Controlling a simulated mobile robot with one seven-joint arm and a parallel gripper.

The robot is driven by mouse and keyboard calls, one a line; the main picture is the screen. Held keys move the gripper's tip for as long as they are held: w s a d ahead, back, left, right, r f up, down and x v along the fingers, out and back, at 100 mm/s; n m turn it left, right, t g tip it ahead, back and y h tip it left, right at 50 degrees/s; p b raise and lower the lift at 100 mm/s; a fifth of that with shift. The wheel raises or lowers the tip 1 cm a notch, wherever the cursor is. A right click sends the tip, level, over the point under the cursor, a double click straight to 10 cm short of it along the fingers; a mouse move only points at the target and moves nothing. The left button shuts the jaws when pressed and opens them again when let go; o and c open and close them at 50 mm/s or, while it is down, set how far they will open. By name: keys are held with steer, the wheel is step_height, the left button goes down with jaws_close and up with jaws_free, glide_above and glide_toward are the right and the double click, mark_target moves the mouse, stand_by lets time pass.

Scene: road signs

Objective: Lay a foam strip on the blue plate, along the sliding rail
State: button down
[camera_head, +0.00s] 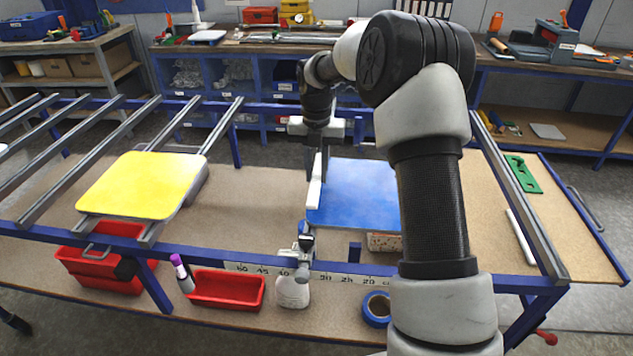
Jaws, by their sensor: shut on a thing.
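The blue plate (350,190) lies flat at the middle of the workbench, its right part hidden behind my arm. A white foam strip (315,190) stands out along the plate's left edge. My gripper (314,172) is shut on this strip from above. I cannot tell whether the strip touches the plate. A grey clamp-like fitting (304,243) sits on the front beam near the plate's front left corner; it may belong to the sliding rail, which I cannot make out clearly. Another long white strip (520,238) lies at the right of the bench.
A yellow plate (143,185) lies on grey bars (215,125) at the left. A green part (522,174) is at the right. Red bins (227,289), a white bottle (292,291) and blue tape (376,309) sit below the front beam. Bare board lies between the plates.

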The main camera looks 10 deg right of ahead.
mark_target(316, 177)
steer(key=shift+f, duration=1.6)
steer(key=shift+f, duration=0.2)
steer(key=c, duration=1.6)
jaws_free()
steer(key=shift+o, duration=0.2)
